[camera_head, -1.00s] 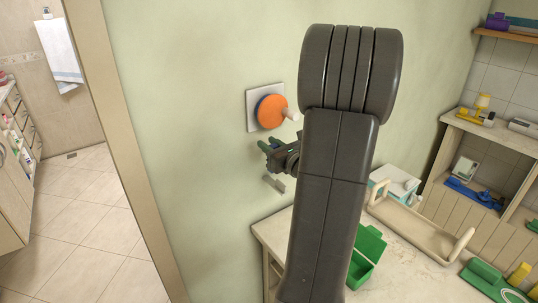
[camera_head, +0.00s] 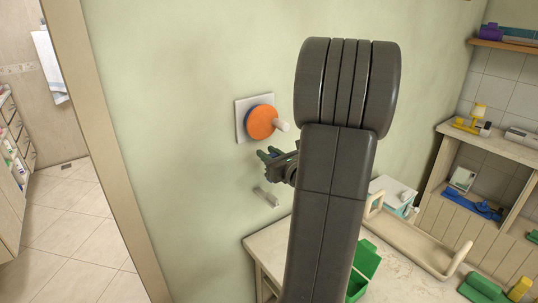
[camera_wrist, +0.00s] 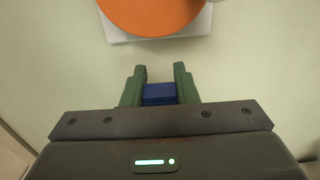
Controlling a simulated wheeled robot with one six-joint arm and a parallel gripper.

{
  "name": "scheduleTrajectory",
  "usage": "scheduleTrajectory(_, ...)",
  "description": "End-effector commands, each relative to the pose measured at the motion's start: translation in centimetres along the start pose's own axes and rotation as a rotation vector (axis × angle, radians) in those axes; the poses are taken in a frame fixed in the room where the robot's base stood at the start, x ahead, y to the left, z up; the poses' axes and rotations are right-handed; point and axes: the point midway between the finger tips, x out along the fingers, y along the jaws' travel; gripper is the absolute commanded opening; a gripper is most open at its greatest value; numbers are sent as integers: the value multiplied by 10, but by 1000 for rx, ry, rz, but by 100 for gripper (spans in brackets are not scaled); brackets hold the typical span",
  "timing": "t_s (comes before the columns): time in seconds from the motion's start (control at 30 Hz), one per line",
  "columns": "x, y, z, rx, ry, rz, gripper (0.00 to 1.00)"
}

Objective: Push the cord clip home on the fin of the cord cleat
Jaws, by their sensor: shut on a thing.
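My gripper (camera_head: 268,154) is near the green wall, partly hidden behind my own arm in the head view. In the wrist view its two green fingers (camera_wrist: 159,85) are shut on a blue block-like piece (camera_wrist: 159,94), which I take for the cord clip. A small pale grey piece (camera_head: 266,197) sticks out from the wall just below the gripper; it may be the cord cleat, but its fin cannot be made out. It is not in the wrist view. The held piece appears apart from it.
An orange disc (camera_head: 261,122) with a pale peg sits on a white wall plate (camera_head: 241,128) above the gripper. Below right, a counter (camera_head: 262,243) bears a green open box (camera_head: 365,262) and a beige tray (camera_head: 415,240). A door frame (camera_head: 98,150) stands at left.

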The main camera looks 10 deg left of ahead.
Motion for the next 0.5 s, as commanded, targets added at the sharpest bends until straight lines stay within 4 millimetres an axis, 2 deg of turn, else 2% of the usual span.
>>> scheduleTrajectory(0.03,0,0,-10,1,0,0,5)
scheduleTrajectory(0.3,0,0,-36,1,0,0,5)
scheduleTrajectory(0.5,0,0,-47,1,0,0,5)
